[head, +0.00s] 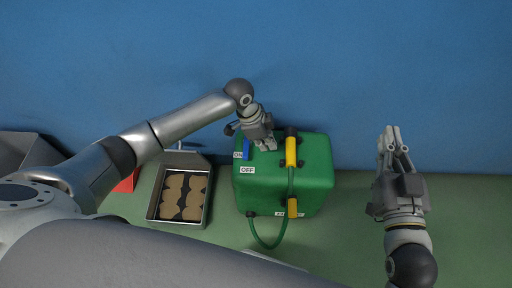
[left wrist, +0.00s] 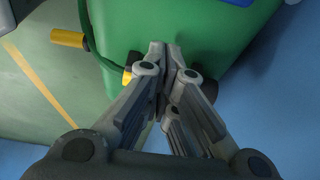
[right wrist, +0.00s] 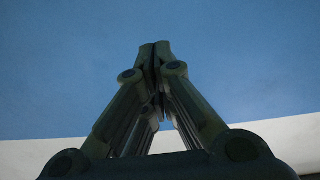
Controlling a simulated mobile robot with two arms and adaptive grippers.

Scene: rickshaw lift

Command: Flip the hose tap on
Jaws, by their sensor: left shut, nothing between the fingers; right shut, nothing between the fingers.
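A green box (head: 315,175) stands on the green floor against the blue wall. A small blue lever (head: 246,149) sits at its upper left, beside an ON label (head: 238,155) and an OFF label (head: 247,170). A blue part also shows at the top edge of the left wrist view (left wrist: 238,2). A green hose (head: 258,238) loops from the box, with yellow pieces (head: 291,152) at the right. My left gripper (head: 267,147) is shut and empty over the box's top, just right of the blue lever; contact is unclear. My right gripper (head: 390,129) is shut and empty, right of the box.
A metal tray (head: 153,203) with several brown pieces lies left of the box. A red object (head: 127,183) is partly hidden behind my left arm. The blue wall (head: 340,60) closes off the back. The floor between box and right gripper is clear.

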